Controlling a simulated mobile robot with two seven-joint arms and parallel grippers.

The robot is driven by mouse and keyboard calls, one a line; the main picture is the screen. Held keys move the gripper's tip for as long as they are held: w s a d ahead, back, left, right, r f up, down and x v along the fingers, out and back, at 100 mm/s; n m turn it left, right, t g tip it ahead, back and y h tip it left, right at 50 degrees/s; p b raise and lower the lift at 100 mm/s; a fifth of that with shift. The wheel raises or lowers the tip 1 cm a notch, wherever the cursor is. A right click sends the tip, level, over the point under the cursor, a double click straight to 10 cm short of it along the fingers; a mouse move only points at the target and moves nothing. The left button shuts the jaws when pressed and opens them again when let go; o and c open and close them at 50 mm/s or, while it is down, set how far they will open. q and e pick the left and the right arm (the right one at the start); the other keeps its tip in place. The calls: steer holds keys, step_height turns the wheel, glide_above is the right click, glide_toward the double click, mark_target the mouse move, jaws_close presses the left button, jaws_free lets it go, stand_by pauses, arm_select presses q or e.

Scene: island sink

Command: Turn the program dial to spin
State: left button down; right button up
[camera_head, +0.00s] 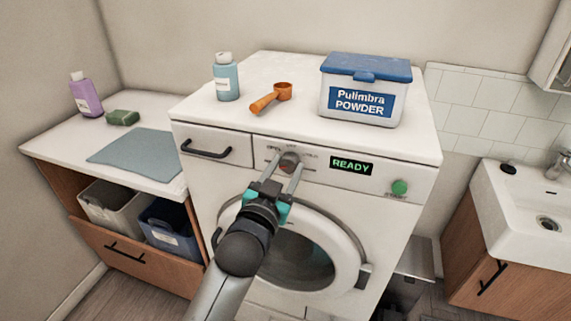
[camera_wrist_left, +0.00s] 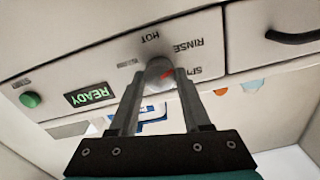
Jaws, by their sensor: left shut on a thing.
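The program dial (camera_head: 289,161) is a round grey knob on the washing machine's front panel. My left gripper (camera_head: 287,172) reaches up to it, shut on the dial with one finger on each side. In the left wrist view, which is upside down, the fingers flank the dial (camera_wrist_left: 159,72). The SPIN label (camera_wrist_left: 194,72) is partly hidden by a finger. My right gripper is not in view.
The display (camera_head: 351,166) reads READY, with a green start button (camera_head: 399,187) to its right. A drawer handle (camera_head: 206,152) is left of the dial. A powder box (camera_head: 365,92), orange scoop (camera_head: 272,98) and blue bottle (camera_head: 226,78) stand on top. The round door (camera_head: 305,255) is below.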

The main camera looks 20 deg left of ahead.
arm_select(q)
steer(key=m+p, duration=0.2)
steer(key=shift+r+m, duration=0.1)
steer(key=shift+m, duration=0.3)
steer(key=m+p, duration=0.1)
steer(key=m, duration=0.1)
steer(key=shift+m+p, duration=0.3)
steer(key=shift+p, duration=0.05)
steer(key=m+p, duration=0.1)
steer(key=m, duration=0.4)
steer(key=shift+p, duration=0.35)
steer(key=shift+c, duration=1.8)
jaws_free()
steer(key=s+b, duration=0.1)
steer(key=s, duration=1.4)
steer(key=shift+a, duration=0.2)
